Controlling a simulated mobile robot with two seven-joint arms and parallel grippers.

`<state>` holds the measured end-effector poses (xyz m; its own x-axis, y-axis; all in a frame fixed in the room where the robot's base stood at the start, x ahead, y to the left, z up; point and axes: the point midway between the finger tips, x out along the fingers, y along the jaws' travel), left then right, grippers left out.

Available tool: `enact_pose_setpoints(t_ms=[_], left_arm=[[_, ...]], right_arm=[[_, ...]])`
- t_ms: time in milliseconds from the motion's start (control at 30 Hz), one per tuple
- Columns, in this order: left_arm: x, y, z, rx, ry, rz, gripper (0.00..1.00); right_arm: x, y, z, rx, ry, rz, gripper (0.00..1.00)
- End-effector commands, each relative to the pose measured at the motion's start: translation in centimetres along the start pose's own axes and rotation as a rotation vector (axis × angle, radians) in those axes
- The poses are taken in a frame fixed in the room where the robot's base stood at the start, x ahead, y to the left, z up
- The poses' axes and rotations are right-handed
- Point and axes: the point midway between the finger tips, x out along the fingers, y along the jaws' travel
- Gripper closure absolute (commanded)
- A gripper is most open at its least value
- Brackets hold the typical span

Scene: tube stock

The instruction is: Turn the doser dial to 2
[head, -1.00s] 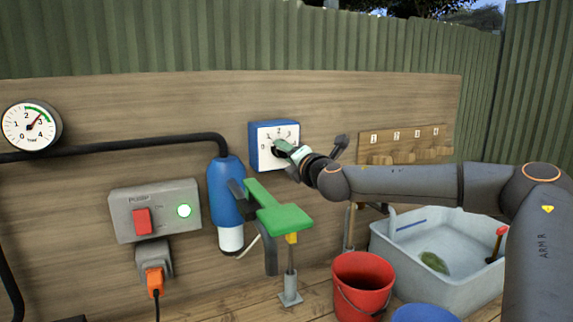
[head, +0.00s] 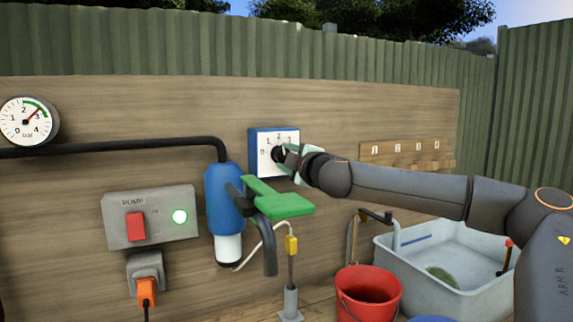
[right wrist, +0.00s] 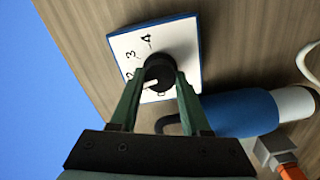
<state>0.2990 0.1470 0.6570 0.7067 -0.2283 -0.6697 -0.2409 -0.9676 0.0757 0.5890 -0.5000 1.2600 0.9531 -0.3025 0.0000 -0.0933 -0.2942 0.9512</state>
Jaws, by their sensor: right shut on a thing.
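The doser (head: 258,150) is a blue box with a white numbered face on the wooden board. Its black dial (head: 277,154) sits in the middle of the face. My right gripper (head: 289,158) is at the dial from the right and covers part of the face. In the right wrist view the green fingers are shut on the black dial (right wrist: 160,68), one on each side. The dial's white mark points left, near the 2 and a little below it; its exact setting is unclear. The 2, 3 and 4 show on the face (right wrist: 180,42). My left gripper is not in view.
Left of and below the doser are a blue cylinder (head: 222,197), a green lever (head: 280,203) and a pump switch box (head: 150,217) with a lit green lamp. A pressure gauge (head: 27,121) hangs far left. A red bucket (head: 368,296) and grey basin (head: 440,262) stand right.

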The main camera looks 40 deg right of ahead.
Motion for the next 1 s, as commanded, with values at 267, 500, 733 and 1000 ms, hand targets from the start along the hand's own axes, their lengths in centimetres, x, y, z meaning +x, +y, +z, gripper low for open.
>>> enact_pose_setpoints(t_ms=[267, 500, 733, 1000], left_arm=[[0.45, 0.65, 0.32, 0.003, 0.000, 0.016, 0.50], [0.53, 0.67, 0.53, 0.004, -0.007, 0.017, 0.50], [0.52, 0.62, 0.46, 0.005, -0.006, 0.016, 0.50], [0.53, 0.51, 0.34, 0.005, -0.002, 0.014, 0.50]], right_arm=[[0.00, -0.07, 0.01, 0.120, 0.001, 0.000, 1.00], [0.00, 0.03, -0.02, 0.156, 0.001, 0.000, 1.00], [0.00, 0.05, -0.03, 0.159, 0.001, 0.000, 1.00], [0.00, 0.05, -0.03, 0.158, 0.001, 0.000, 0.40]])
